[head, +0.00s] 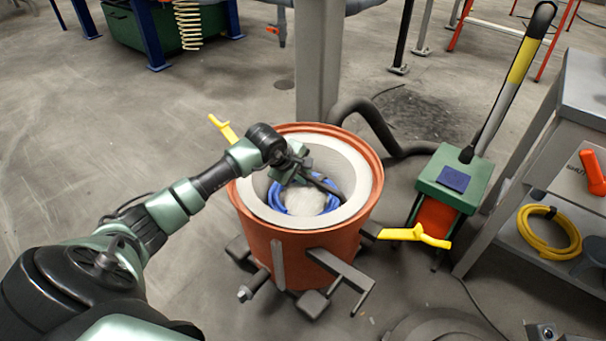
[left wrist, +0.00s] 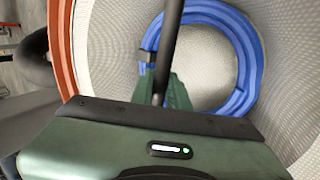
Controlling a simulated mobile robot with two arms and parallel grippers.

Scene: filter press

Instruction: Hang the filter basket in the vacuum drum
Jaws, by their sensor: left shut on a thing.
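The vacuum drum (head: 312,243) is an orange-red open tub in the middle of the head view. The pale grey filter basket (head: 362,175) sits inside it, its rim ringed by the drum's rim. In the left wrist view the basket's woven wall (left wrist: 110,50) surrounds a blue ring (left wrist: 246,55) lower down. My left gripper (head: 292,170) reaches over the drum's left side into the opening. It is shut on a dark bar (left wrist: 170,45) that crosses the opening and looks like the basket's handle. Whether the basket's rim rests all round is hard to tell. My right gripper is out of view.
Yellow handles stick out at the drum's back left (head: 224,128) and front right (head: 415,235). A thick dark hose (head: 380,125) runs behind, beside a grey post (head: 318,60). A green box (head: 470,178) with a lever and a shelf cart (head: 580,95) stand to the right.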

